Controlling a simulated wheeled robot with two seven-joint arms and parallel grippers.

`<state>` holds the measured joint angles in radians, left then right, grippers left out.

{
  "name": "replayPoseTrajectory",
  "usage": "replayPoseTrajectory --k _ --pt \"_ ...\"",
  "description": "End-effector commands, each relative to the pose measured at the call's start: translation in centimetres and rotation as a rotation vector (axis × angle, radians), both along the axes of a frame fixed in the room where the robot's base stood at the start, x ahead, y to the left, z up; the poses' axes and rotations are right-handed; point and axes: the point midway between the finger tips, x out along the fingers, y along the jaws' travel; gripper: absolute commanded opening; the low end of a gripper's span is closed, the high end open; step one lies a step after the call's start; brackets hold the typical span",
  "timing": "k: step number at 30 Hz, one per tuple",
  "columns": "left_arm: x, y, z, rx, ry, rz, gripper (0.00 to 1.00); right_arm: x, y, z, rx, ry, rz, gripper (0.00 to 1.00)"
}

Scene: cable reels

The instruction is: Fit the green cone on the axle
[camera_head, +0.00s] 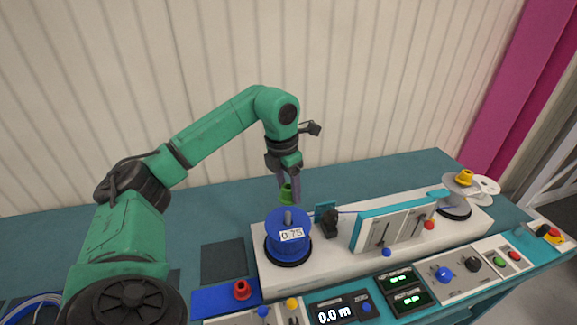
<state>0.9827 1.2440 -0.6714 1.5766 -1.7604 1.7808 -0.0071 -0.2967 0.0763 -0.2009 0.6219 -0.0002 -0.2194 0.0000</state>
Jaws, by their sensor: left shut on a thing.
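My left gripper (288,187) is shut on the green cone (286,194), just above and slightly behind the blue reel (288,240). The cone is small and partly hidden between the fingers. The blue reel carries a white label reading 0.75 and sits on the left part of the white machine. The grey axle (288,216) sticks up from the reel's centre. The cone appears apart from the axle, with its lower end a little above the axle's top. My right gripper is not in view.
A red cone (242,289) stands on a blue pad (212,299) at the front left. A yellow cone (465,177) sits on the reel at the far right. A teal-topped guide panel (402,222) with levers stands mid-machine. The table's back left is clear.

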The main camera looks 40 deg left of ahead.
Motion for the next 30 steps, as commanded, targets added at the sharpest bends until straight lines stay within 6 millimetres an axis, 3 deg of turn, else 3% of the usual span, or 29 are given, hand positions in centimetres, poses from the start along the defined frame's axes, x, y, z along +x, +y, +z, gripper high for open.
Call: replayPoseTrajectory --k 5,16,30 --pt "0.0 0.4 0.1 -0.001 0.001 0.082 0.06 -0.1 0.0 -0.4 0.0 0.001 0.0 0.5" --pt "0.0 0.4 -3.7 0.0 0.001 0.079 0.06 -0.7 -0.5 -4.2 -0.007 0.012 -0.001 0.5" --pt "0.0 0.4 -3.8 0.0 0.001 0.077 0.06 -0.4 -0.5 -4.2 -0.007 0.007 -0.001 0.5"
